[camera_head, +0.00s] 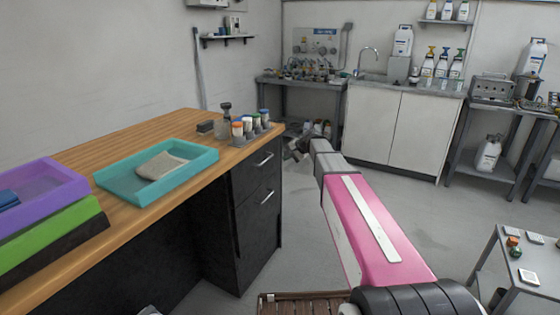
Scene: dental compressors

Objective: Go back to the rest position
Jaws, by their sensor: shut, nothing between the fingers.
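My arm stretches forward from the lower right of the head view, its pink and white link leading to a grey section. My gripper (292,155) is at the far end, small and partly hidden behind the grey section. It is shut and holds nothing. It is out in the air past the right end of the wooden desk (130,133), apart from the things on it.
On the desk are a teal tray (113,183) with a grey cloth (160,166), a purple tray (72,178) and a rack of small bottles (246,136). A sink cabinet (400,125) stands behind. A small side table (530,262) is at lower right. Grey floor (455,215) is open between.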

